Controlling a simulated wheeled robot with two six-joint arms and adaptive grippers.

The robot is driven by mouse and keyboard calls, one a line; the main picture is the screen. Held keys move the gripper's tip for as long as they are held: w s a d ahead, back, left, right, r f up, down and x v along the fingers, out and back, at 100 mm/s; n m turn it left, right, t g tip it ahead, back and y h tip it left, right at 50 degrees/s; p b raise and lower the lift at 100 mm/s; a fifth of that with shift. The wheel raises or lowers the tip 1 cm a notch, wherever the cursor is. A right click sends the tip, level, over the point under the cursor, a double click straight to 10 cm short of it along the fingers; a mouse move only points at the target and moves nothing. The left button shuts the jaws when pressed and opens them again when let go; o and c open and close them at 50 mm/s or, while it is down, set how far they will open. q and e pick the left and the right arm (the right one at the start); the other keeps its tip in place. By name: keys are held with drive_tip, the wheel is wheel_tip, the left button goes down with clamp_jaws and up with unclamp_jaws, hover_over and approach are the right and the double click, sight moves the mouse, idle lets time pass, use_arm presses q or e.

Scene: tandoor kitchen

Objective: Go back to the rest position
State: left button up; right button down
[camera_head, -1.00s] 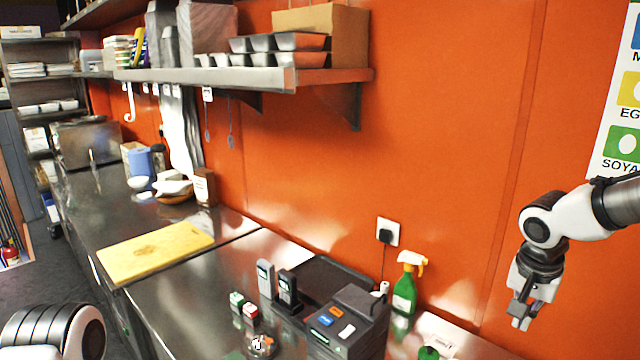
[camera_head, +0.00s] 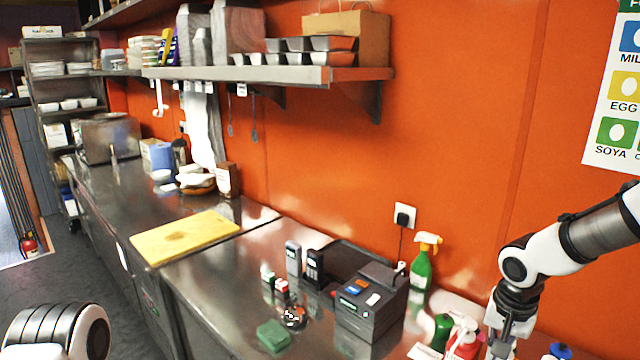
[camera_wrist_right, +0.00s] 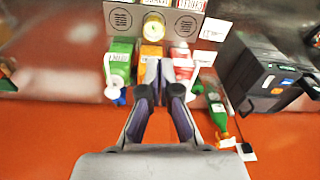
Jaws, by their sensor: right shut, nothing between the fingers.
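My right gripper (camera_head: 500,347) hangs from its arm at the lower right of the head view, fingers downward, in front of the orange wall. In the right wrist view its two dark fingers (camera_wrist_right: 160,95) are shut with nothing between them. At the head view's lower left only a white and grey part of my left arm shows; my left gripper is out of view.
The steel counter (camera_head: 200,275) holds a yellow cutting board (camera_head: 185,236), a green sponge (camera_head: 273,336), a dark printer (camera_head: 372,308) and a green spray bottle (camera_head: 420,270). A red-and-white bottle (camera_head: 465,340) stands beside my right gripper. A wall shelf (camera_head: 240,74) hangs above.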

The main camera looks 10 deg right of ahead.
drive_tip(key=s+a+f+n+y, duration=0.1)
drive_tip(key=s+a+f, duration=0.25)
drive_tip(key=f, duration=0.35)
drive_tip(key=s+a+f+n+g, duration=0.1)
drive_tip(key=s+a+f+n, duration=0.2)
drive_tip(key=f, duration=0.4)
drive_tip(key=s+a+f+y, duration=0.1)
drive_tip(key=s+a+f, duration=0.35)
drive_tip(key=f, duration=0.25)
drive_tip(key=s+a+f+n+h, duration=0.15)
drive_tip(key=s+f+n, duration=0.25)
drive_tip(key=s+f, duration=0.7)
wheel_tip(320, 180, down, 9)
drive_tip(key=s+b, duration=0.1)
drive_tip(key=b, duration=1)
drive_tip(key=shift+s+f, duration=0.2)
drive_tip(key=shift+s, duration=0.15)
drive_tip(key=shift+a, duration=0.1)
